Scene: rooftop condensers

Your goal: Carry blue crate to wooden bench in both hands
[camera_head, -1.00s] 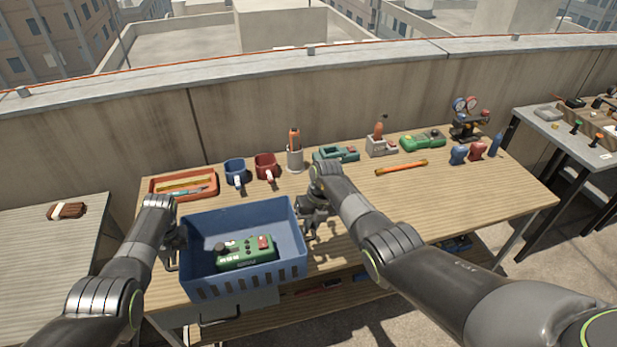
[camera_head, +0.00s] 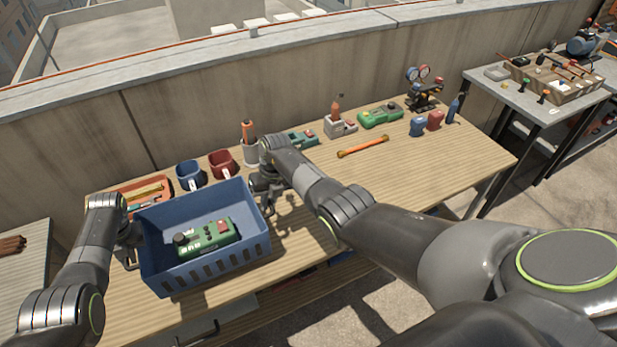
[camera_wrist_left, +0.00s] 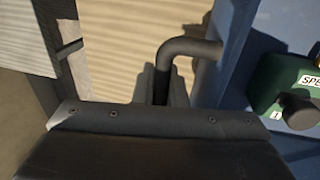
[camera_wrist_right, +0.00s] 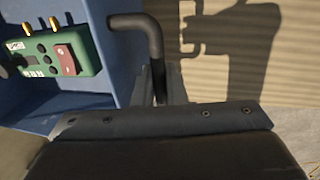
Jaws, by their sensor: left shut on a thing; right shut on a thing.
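The blue crate (camera_head: 215,266) is upright, with a green device with a red switch (camera_head: 207,238) lying inside. The crate appears over the front left part of the wooden bench (camera_head: 330,205); I cannot tell whether it touches the top. My left gripper (camera_head: 131,246) is shut on the dark handle at its left side; that bent handle (camera_wrist_left: 190,47) shows in the left wrist view. My right gripper (camera_head: 272,198) is shut on the right handle, also seen in the right wrist view (camera_wrist_right: 140,24). The fingertips are partly hidden.
More tools line the back. A grey table (camera_head: 545,95) stands at right. The bench's right front is clear.

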